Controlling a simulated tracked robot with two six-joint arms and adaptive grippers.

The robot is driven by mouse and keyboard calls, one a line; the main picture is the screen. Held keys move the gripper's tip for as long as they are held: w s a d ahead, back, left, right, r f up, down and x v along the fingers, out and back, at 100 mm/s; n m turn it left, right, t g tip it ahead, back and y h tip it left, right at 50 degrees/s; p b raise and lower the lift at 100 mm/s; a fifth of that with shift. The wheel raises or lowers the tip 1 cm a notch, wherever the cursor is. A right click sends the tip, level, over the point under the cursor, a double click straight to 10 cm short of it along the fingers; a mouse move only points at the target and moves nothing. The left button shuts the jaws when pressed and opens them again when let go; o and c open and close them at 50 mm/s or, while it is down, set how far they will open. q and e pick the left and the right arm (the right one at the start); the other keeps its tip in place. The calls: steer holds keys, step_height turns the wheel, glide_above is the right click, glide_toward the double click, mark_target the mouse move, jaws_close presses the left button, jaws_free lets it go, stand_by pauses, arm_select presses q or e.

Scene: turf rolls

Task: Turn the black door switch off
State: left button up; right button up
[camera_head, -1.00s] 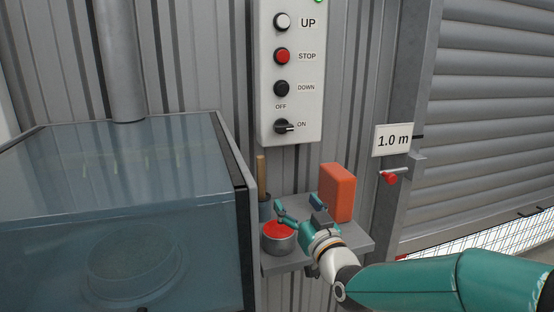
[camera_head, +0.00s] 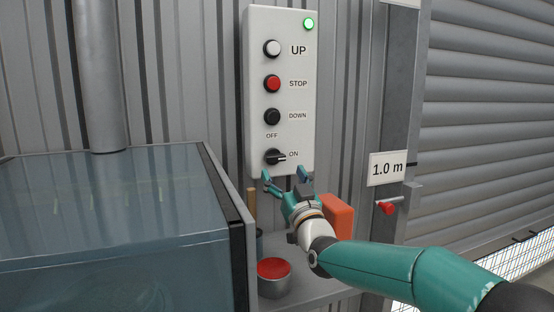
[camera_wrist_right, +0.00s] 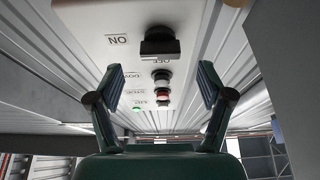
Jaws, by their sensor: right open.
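The black door switch (camera_head: 275,157) is a rotary knob at the bottom of the white control panel (camera_head: 256,60). Its pointer is turned to the right, toward ON; OFF is printed above it. My right gripper (camera_head: 287,174) is open and empty just below the knob, at the panel's lower edge. In the right wrist view the black switch (camera_wrist_right: 160,42) stands ahead, between and beyond the open fingertips (camera_wrist_right: 158,84), apart from them. My left gripper is not in view.
Above the switch are a black DOWN button (camera_head: 271,117), a red STOP button (camera_head: 272,83) and a white UP button (camera_head: 272,48). A green light (camera_head: 308,23) is lit. Below, a shelf (camera_head: 318,287) holds a red-topped tin (camera_head: 273,278) and an orange block (camera_head: 338,215). A glass-sided tank (camera_head: 110,230) stands left.

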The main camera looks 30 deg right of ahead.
mark_target(277, 161)
steer(key=shift+p+x, duration=0.4)
steer(key=shift+x, duration=2.25)
steer(key=c, duration=1.2)
steer(key=shift+o, duration=0.2)
